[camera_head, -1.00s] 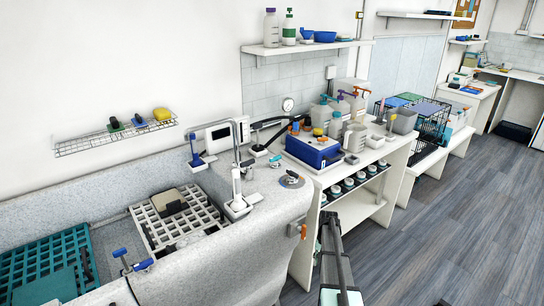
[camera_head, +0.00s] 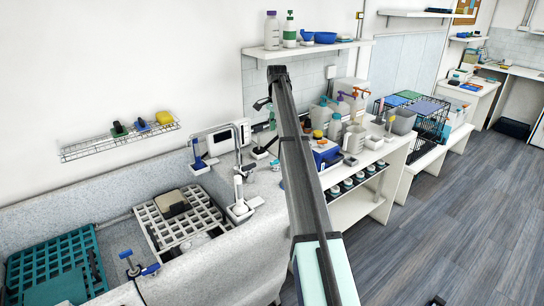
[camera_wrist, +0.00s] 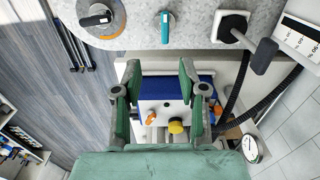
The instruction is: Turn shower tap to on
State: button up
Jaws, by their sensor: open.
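My gripper (camera_wrist: 160,72) is open and empty, its two green-padded fingers spread above a blue-and-white box in the wrist view. Beyond the fingertips, on the speckled grey tub ledge, is a small teal-handled tap (camera_wrist: 165,27). To its left is a round dark knob (camera_wrist: 97,17) with a white pointer and an orange mark. To its right is a black round fitting on a white square plate (camera_wrist: 232,27). Which one is the shower tap is not labelled. The gripper touches none of them. In the head view my arm hides the round knob, and the gripper is mostly hidden.
The blue box (camera_head: 327,155) stands on the counter beside bottles. A wall shelf (camera_head: 330,45) is near my raised arm.

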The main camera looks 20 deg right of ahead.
jog(key=a+r, duration=0.1)
jog(key=r, duration=0.1)
jog(key=p, duration=0.5)
send_near(273, 161)
notch_tip(273, 161, down, 9)
jog(key=shift+s+a+r, duration=0.1)
jog(key=shift+a, duration=0.05)
grip_shut()
